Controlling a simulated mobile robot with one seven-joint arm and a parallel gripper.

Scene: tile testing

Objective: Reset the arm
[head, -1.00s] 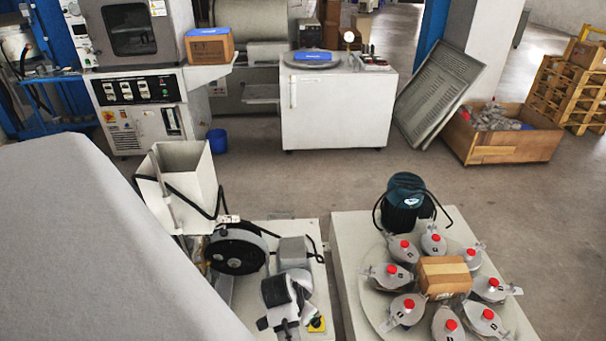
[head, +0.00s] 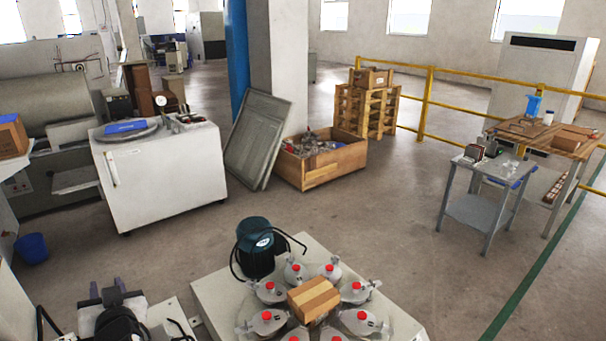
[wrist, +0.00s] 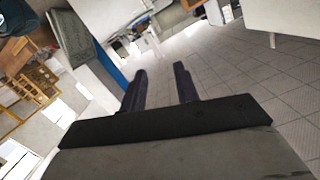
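In the wrist view my gripper (wrist: 160,85) shows two dark fingers standing apart with nothing between them. It is open and empty, with tiled floor and room beyond the fingertips. In the head view a dark two-pronged shape (head: 112,297) shows at the lower left; I cannot tell whether it is my gripper or part of a machine. The rest of my arm's pose is not clear from these views.
A bench (head: 222,291) holds a blue-green motor (head: 258,248), a wooden block (head: 313,298) and several red-capped pots. Behind stand a white cabinet (head: 165,179), a leaning panel (head: 256,140) and a wooden crate (head: 322,168). Floor (head: 375,220) at centre right is clear.

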